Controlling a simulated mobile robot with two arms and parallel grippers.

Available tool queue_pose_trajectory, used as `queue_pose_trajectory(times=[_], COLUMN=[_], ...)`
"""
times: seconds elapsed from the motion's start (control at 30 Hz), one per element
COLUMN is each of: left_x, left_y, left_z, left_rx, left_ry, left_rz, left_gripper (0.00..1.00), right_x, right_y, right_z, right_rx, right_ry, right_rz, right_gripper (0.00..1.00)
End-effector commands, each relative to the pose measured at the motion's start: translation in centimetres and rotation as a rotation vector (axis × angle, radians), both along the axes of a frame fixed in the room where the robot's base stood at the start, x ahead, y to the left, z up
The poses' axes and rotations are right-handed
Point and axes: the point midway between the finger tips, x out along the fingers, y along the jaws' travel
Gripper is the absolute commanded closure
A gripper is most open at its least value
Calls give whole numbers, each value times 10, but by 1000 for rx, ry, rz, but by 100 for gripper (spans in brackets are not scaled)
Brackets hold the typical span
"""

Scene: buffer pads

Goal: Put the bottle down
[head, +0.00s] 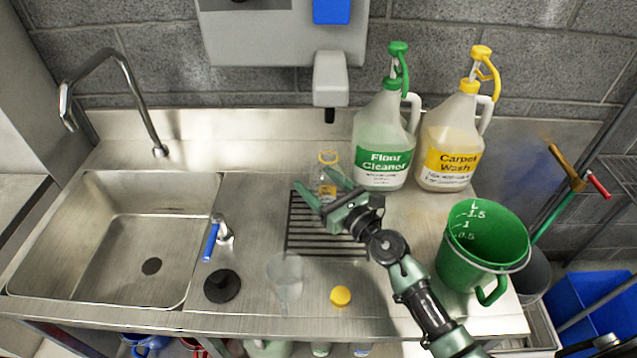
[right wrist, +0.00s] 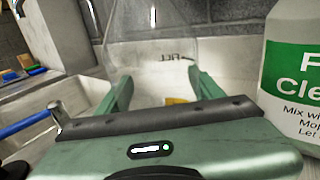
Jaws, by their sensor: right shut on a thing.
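A small clear bottle (head: 328,160) with a yellow ring at its neck is upright at the back end of the dark drain grate (head: 300,238). My right gripper (head: 318,189) reaches in from the lower right and is shut on the bottle. In the right wrist view the clear bottle (right wrist: 155,55), with the marking FILL, is between the two green fingers (right wrist: 158,88). The bottle's base is hidden behind the gripper, so I cannot tell whether it touches the counter. My left gripper is not in view.
Floor cleaner (head: 383,125) and carpet wash (head: 450,140) jugs stand close on the right. A green measuring jug (head: 470,262) is at the right edge. A clear funnel (head: 285,283), yellow cap (head: 340,296) and black disc (head: 222,286) lie in front; the sink (head: 110,215) is left.

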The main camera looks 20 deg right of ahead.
Motion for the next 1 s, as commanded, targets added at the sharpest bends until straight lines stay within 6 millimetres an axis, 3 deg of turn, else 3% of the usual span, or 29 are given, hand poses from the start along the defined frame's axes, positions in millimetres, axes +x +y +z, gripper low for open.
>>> queue_pose_trajectory(times=[0.07, 0.1, 0.17, 0.2, 0.57, 0.67, 1.0], left_x=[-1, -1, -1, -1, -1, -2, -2], left_y=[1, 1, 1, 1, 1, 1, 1], left_z=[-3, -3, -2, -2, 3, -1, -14], left_rx=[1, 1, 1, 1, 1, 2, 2], left_ry=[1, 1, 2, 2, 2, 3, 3], left_rz=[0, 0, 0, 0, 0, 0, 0], left_gripper=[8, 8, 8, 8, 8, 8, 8], right_x=[0, 0, 0, 0, 0, -12, -79], right_y=[0, 0, 0, 0, 0, -5, -32], right_z=[-4, -4, -3, -3, 3, -1, -4], right_rx=[-1, -1, 0, 0, 1, -2, -2], right_ry=[0, 0, 0, 0, 0, 1, 3], right_rz=[0, 0, 0, 0, 0, 0, 1], right_gripper=[80, 30, 14, 11, 11, 11, 11])
